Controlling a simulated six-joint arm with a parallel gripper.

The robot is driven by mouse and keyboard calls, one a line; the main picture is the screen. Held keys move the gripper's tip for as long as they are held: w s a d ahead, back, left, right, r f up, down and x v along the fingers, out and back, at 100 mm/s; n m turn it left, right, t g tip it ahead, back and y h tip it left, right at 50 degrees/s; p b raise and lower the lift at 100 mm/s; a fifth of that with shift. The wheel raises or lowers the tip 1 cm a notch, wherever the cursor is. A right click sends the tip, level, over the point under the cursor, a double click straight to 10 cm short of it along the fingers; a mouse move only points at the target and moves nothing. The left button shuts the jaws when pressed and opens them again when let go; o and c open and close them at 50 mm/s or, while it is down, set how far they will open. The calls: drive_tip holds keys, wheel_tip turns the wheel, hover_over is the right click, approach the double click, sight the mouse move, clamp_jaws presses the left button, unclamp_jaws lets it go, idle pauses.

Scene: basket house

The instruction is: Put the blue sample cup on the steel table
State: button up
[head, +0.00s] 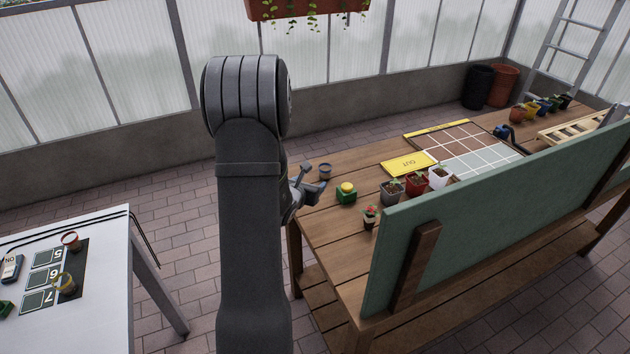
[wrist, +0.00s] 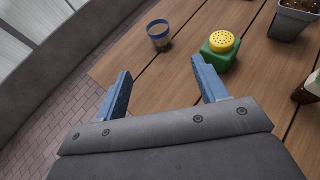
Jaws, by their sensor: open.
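The blue sample cup (head: 325,171) stands upright on the wooden bench near its left end. In the wrist view the cup (wrist: 158,34) shows a blue wall with a tan band and a brownish inside. My gripper (head: 309,182) is at the bench's left end, close to the cup; in the wrist view its two fingers (wrist: 160,85) are apart with nothing between them, and the cup lies beyond the fingertips. The steel table (head: 95,290) is at the lower left, apart from the bench, with its pale top partly in view.
A green shaker with a yellow lid (head: 346,192) stands right of the cup. Potted plants (head: 391,191) line the green panel (head: 470,205). Brick floor separates the tables.

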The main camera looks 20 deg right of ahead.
idle(0.3)
approach(327, 168)
drive_tip(key=x, duration=0.4)
drive_tip(key=shift+w+d+r, duration=0.15)
drive_tip(key=shift+w+d, duration=0.05)
drive_tip(key=shift+f+x, duration=0.2)
drive_tip(key=shift+x, duration=1.15)
drive_tip(key=shift+f+x, duration=0.2)
drive_tip(key=shift+x, duration=1.15)
drive_tip(key=shift+a, duration=0.15)
drive_tip(key=c, duration=1.1)
drive_tip(key=shift+c, duration=0.2)
drive_tip(key=shift+r, duration=0.15)
